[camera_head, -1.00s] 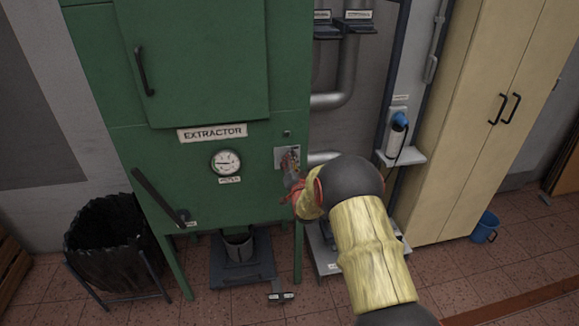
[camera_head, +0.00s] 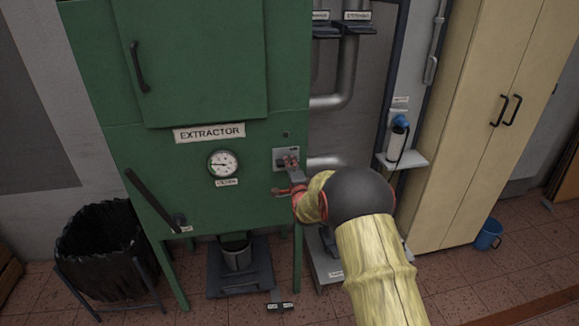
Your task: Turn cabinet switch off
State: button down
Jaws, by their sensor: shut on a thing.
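The green extractor cabinet (camera_head: 230,200) stands left of centre, with a pale switch plate (camera_head: 280,153) on its lower right front. My gripper (camera_head: 291,166) reaches in from the right with its tips at the plate. It is shut on the small switch there. The fingers largely cover the switch, so its exact position is hard to make out. A red part of the gripper shows just below the plate.
A round gauge (camera_head: 222,164) and a dark lever (camera_head: 155,197) are on the cabinet's front, left of my gripper. Silver pipes (camera_head: 345,80) and a small shelf (camera_head: 405,159) with a blue-topped item are to the right. A black bin (camera_head: 100,250) stands at the lower left.

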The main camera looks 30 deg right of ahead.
jog(key=shift+m, duration=0.4)
jog(key=c, duration=1.8)
grip_release()
jog(key=v, duration=1.2)
